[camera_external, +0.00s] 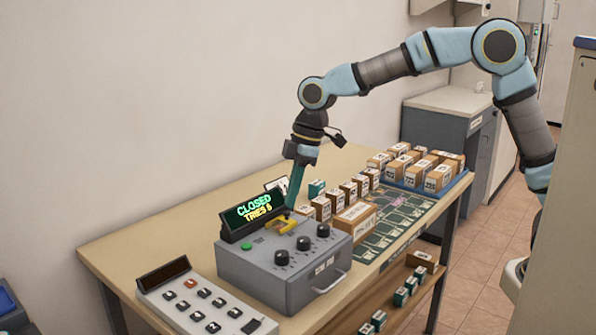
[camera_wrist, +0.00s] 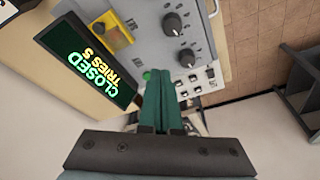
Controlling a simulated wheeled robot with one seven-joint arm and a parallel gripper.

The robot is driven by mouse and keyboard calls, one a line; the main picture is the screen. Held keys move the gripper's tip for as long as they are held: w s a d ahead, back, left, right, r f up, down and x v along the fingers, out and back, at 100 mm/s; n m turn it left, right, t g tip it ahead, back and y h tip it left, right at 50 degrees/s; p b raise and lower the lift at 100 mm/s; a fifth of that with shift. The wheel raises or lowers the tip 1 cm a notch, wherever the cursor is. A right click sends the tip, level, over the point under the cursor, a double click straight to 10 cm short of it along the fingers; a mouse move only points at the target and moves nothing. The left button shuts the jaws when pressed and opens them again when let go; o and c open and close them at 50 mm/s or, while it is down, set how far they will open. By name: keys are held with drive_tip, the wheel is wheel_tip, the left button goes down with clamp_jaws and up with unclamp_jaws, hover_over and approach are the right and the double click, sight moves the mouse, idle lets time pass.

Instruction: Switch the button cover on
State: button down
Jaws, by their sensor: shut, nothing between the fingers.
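The grey control box (camera_external: 262,270) stands on the table with a yellow cover (camera_external: 284,224) on its top. In the wrist view the yellow cover (camera_wrist: 113,34) is at the upper left, beside the display. A green button (camera_external: 246,246) sits near it on the same panel. The display (camera_external: 253,211) reads "CLOSED" and "TRIES 5". My gripper (camera_external: 291,206) is shut and empty, pointing down close to the yellow cover and the display's right end. In the wrist view my gripper (camera_wrist: 162,73) has its teal fingertips together, overlapping the panel near the green button (camera_wrist: 147,75). Contact cannot be told.
Black knobs (camera_external: 303,243) stand on the box. A white keypad unit (camera_external: 205,304) lies at the table's front left. Small boxes (camera_external: 348,190) and a blue tray (camera_external: 440,189) of cartons stand behind to the right. A wall (camera_external: 150,100) runs along the left.

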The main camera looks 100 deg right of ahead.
wheel_tip(320, 180, up, 4)
drive_tip(key=f+n+t+b, duration=0.1)
hover_over(275, 222)
drive_tip(key=s, duration=0.1)
drive_tip(key=shift+s+d+r, duration=0.15)
drive_tip(key=shift+d+r, duration=0.1)
drive_tip(key=shift+f, duration=0.1)
drive_tip(key=x, duration=0.3)
drive_tip(key=p+x, duration=0.1)
drive_tip(key=x, duration=0.2)
drive_tip(key=p+x, duration=0.1)
drive_tip(key=x, duration=0.3)
drive_tip(key=shift+a, duration=0.25)
drive_tip(key=s, duration=0.1)
drive_tip(key=s+d+p, duration=0.1)
drive_tip(key=shift+s+f, duration=0.1)
drive_tip(key=shift+s, duration=0.2)
drive_tip(key=shift+s+d+f, duration=0.15)
drive_tip(key=shift+s+f, duration=0.15)
drive_tip(key=shift+s, duration=0.2)
